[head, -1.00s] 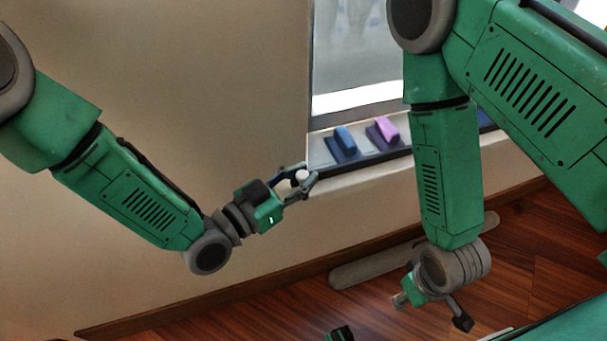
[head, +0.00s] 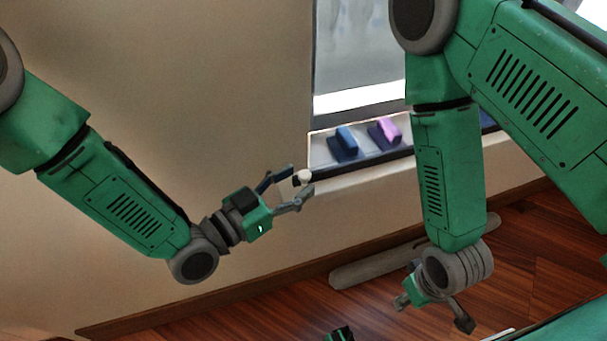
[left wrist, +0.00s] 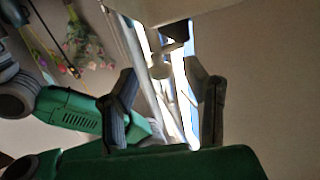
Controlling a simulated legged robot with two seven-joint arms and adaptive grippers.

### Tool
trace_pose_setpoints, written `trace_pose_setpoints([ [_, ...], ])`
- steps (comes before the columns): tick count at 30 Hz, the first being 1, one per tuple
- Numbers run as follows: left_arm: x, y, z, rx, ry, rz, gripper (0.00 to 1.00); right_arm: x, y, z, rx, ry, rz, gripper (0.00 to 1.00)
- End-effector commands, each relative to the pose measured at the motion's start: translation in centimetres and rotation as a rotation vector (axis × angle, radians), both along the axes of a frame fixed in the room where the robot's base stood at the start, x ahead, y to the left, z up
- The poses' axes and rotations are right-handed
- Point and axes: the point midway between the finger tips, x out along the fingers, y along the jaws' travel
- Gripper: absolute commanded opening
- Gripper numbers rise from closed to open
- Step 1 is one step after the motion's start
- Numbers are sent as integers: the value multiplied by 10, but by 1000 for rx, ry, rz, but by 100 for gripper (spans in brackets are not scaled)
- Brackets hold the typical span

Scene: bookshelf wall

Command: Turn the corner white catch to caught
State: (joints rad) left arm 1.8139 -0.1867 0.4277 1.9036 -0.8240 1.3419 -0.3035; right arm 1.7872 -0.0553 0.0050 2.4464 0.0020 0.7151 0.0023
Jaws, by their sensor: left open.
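The white catch (head: 304,177) shows as a small pale knob with a dark part beside it, by the left corner of the window ledge. My left gripper (head: 299,180) is open, with its fingertips spread on either side of the knob and the palm well back from it. In the left wrist view the two dark fingers (left wrist: 167,95) stand apart, and a pale knob (left wrist: 159,67) shows beyond the gap between them. Whether a finger touches the catch, and which way it is turned, I cannot tell. My right gripper (head: 434,312) hangs low at the right with its fingers spread.
A blue catch (head: 345,140) and a purple catch (head: 386,131) sit on the ledge (head: 320,152) below the window, right of the white one. A grey rounded bar (head: 375,266) lies by the wall on the wooden floor (head: 290,305). The wall at left is bare.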

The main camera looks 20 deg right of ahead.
Motion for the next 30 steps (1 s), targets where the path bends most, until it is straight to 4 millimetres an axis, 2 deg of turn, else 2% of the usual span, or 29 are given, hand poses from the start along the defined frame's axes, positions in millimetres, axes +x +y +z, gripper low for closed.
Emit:
trace_pose_setpoints([
  [6,-18,46,-1,2,4,3,41,0,0,0,-1,0,0,35],
  [12,-31,76,-1,2,2,2,41,0,0,0,0,0,0,35],
  [18,-36,87,-1,2,1,1,41,0,0,0,0,0,0,35],
  [30,-37,87,-1,2,1,1,41,2,0,-1,0,2,0,35],
])
